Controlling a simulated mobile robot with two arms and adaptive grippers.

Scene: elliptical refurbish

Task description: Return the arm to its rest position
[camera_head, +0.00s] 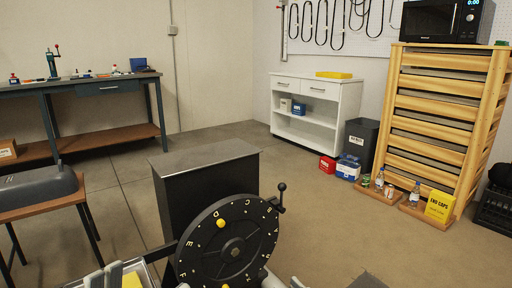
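Two grey finger-like parts at the bottom edge, left of the dial, look like my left gripper (104,277). They stand a little apart, and the rest is cut off by the frame. Light grey parts at the bottom edge, right of the dial, may be my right gripper (284,283); only their tips show. A black lettered dial (228,243) with yellow knobs and a side crank handle (281,198) stands between them. I cannot tell whether either gripper touches anything.
A black metal box-shaped stand (205,185) is behind the dial. A small wooden table (40,204) is at left, a workbench (85,85) behind it. A white cabinet (345,98) and wooden rack (440,115) stand at right.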

